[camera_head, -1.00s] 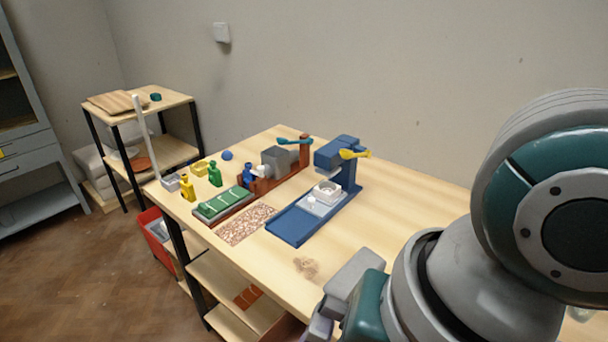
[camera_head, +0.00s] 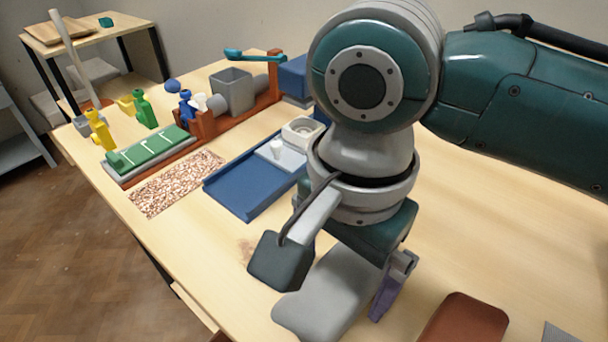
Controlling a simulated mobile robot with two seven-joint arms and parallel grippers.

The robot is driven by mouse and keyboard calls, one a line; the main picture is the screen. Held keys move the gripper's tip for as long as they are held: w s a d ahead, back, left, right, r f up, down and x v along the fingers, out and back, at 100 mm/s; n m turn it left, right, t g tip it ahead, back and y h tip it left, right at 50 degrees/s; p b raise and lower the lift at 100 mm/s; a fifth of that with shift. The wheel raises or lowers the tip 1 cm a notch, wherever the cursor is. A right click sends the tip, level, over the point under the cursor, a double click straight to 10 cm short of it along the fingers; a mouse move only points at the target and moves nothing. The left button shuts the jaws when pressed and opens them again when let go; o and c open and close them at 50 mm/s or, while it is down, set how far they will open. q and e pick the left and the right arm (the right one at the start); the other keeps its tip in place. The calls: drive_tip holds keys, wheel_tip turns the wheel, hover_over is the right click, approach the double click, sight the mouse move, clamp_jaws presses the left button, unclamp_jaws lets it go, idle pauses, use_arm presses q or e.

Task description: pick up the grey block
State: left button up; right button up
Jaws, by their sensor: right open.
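No loose plain grey block shows clearly, and I cannot tell which grey thing the task names. A small grey piece (camera_head: 82,125) stands at the table's far left corner, beside a yellow bottle. A box-shaped grey hopper (camera_head: 233,90) sits on the red-brown machine. A flat grey piece (camera_head: 566,334) is cut off by the bottom right picture edge. My right gripper (camera_head: 382,298) hangs over the near part of the table, apart from all of these. It is open and appears empty; my wrist partly hides its fingers. My left gripper is out of view.
A brown-red tray (camera_head: 462,322) lies at the lower right. Bare wood (camera_head: 480,235) is free right of the wrist.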

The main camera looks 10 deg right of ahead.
sight(341, 279)
wheel_tip(341, 279, down, 5)
drive_tip(key=shift+w+d+r+b, duration=0.15)
drive_tip(key=shift+b, duration=0.3)
drive_tip(key=shift+c, duration=0.2)
clamp_jaws()
drive_tip(key=shift+r, duration=0.15)
idle(0.3)
